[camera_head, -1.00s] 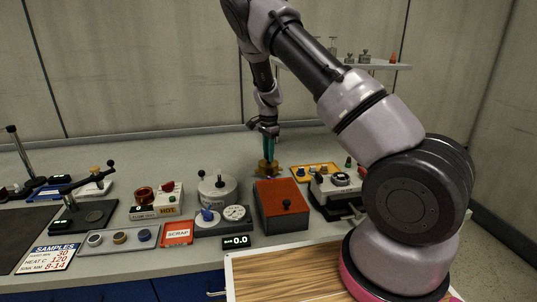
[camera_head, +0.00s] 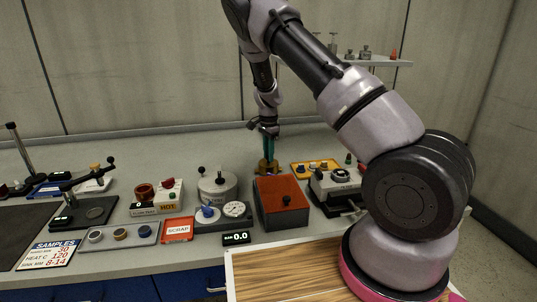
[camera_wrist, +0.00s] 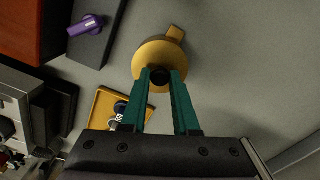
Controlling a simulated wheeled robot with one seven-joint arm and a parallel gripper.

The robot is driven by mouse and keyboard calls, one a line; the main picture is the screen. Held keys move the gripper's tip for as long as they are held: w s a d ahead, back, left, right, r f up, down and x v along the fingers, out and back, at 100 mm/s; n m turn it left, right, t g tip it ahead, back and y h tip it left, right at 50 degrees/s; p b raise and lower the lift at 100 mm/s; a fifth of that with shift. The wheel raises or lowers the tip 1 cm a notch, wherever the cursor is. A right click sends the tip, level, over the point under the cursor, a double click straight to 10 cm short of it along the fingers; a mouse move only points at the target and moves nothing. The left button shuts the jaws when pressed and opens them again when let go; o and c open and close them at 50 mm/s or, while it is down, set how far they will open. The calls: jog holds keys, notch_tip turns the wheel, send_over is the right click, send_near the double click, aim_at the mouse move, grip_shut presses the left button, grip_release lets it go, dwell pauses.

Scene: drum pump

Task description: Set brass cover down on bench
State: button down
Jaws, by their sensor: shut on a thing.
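The brass cover (camera_head: 267,167) is behind the red-topped box on the grey bench (camera_head: 190,152). In the wrist view the cover (camera_wrist: 152,56) is a yellow disc with a tab on its far edge and a dark knob on top. My gripper (camera_head: 268,156) points down over it. Its teal fingers (camera_wrist: 161,74) are shut on the knob. The cover looks level, at or just above the bench; I cannot tell whether it touches.
The red-topped box (camera_head: 281,193) stands in front. A yellow tray (camera_head: 316,166) of small parts lies to the right, beside a grey device (camera_head: 335,186). A round pot (camera_head: 217,188) and gauge (camera_head: 235,210) stand left. Bare bench surrounds the cover at the back.

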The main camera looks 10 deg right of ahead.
jog(key=shift+f, duration=0.45)
dwell(0.9)
grip_release()
dwell(0.5)
jog(key=shift+r, duration=4)
